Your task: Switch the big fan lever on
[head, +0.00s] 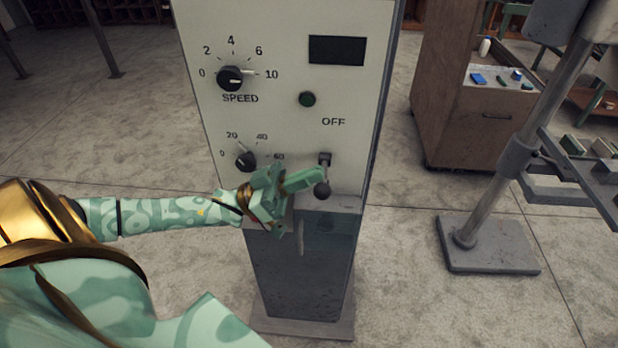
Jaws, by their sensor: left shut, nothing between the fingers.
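The fan lever (322,189) is a short dark lever with a round black knob, low on the right of the pale control panel (270,112). Its knob hangs down below its mount, and the word OFF is printed above it. My left gripper (320,175) is shut and empty, its fingertips at the lever just above the knob. I cannot tell whether they touch it. The lower part of the panel behind my gripper is hidden. My right gripper is not in view.
The panel also carries a speed dial (230,78), a lower dial (246,161), a dark display (337,50) and a round green button (307,99). A brown cabinet (465,120) and a grey metal stand (488,245) are at the right. Bare floor lies between.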

